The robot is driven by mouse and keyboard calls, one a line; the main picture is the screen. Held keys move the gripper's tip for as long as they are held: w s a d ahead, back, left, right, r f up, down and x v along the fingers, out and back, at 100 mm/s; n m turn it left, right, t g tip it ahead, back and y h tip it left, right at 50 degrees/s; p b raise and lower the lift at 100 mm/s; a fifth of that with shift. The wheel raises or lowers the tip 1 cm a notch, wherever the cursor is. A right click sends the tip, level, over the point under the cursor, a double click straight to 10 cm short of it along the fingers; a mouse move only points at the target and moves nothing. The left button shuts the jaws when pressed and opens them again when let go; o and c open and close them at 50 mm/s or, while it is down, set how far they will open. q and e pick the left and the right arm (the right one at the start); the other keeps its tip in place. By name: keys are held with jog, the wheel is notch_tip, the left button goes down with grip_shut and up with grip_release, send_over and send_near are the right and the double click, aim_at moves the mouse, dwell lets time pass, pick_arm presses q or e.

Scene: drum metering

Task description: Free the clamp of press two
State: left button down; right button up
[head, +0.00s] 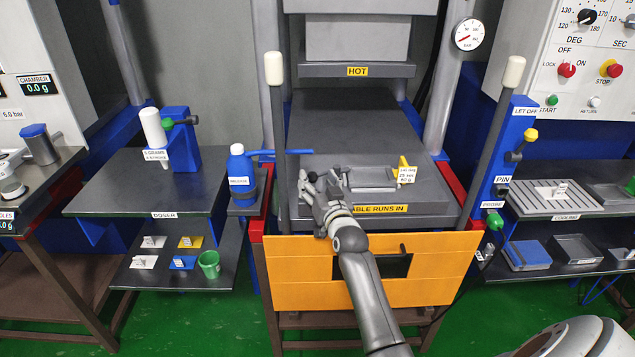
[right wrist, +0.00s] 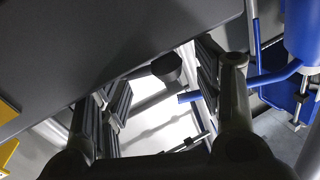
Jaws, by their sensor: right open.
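The press (head: 350,130) stands in the middle of the head view, with a grey table below its HOT plate. I cannot read a "two" on it, and no part is labelled as a clamp. My right gripper (head: 316,182) is over the left front of the press table, beside a shallow grey mould (head: 370,179). The right wrist view shows its fingers (right wrist: 157,88) spread apart. A dark round knob (right wrist: 167,66) shows between them; I cannot tell whether it is touched. My left gripper is not in view.
Upright levers with white knobs (head: 273,68) (head: 514,72) flank the press. A blue bottle (head: 240,168) with a blue lance stands left of the table. An orange front panel (head: 290,275) hangs below it. Side tables stand left and right; green floor lies beneath.

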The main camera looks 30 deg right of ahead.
jog(key=shift+r, duration=0.1)
grip_shut()
dwell(0.4)
